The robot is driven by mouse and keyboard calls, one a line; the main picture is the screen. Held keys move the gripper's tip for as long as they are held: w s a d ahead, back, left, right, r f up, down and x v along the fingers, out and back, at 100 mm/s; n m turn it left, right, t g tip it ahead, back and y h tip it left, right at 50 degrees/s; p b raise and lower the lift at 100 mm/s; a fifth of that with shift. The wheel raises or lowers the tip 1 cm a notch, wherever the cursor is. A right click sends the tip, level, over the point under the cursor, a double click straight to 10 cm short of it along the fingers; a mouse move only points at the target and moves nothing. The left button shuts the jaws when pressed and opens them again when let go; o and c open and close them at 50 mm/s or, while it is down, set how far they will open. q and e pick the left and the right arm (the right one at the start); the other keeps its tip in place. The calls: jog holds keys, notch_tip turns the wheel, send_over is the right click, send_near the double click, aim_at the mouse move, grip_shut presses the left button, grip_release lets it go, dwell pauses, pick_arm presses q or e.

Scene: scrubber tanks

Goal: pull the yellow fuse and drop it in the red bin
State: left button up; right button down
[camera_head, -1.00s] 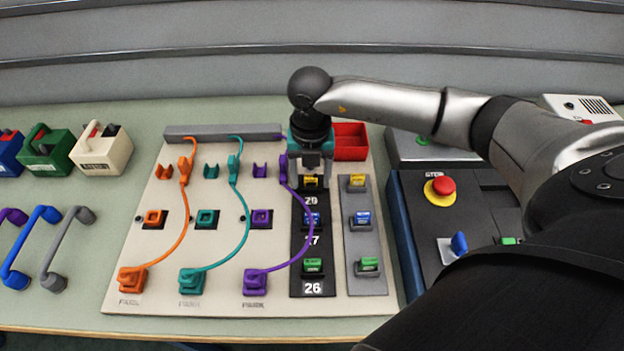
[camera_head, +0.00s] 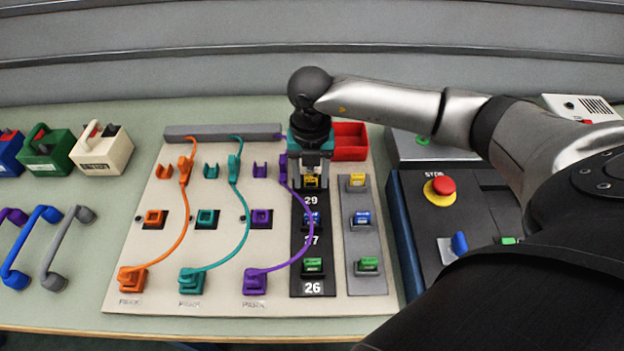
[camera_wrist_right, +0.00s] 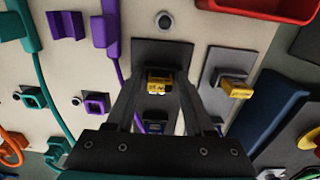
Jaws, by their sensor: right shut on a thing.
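The yellow fuse (camera_head: 310,181) is at the top of the black strip, above the label 29. My right gripper (camera_head: 311,184) points down over it and is shut on it. In the right wrist view the yellow fuse (camera_wrist_right: 160,83) shows between the two fingers. The fuse appears to be still at its socket; the fingers hide part of it. A second yellow fuse (camera_head: 357,181) sits on the grey strip to the right, clear of the gripper. The red bin (camera_head: 350,141) stands behind and right of the gripper, partly hidden by it. My left gripper is not in view.
Blue (camera_head: 312,219) and green (camera_head: 313,265) fuses sit lower on the black strip. A purple cable (camera_head: 308,215) curves close to the gripper's left. A control box with a red stop button (camera_head: 444,185) lies right of the board (camera_head: 220,297).

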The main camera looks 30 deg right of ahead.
aim_at(311, 176)
grip_release()
dwell(0.3)
notch_tip(311, 176, up, 15)
jog(key=p, duration=0.1)
jog(key=shift+r+p, duration=0.15)
jog(key=shift+p, duration=0.2)
dwell(0.4)
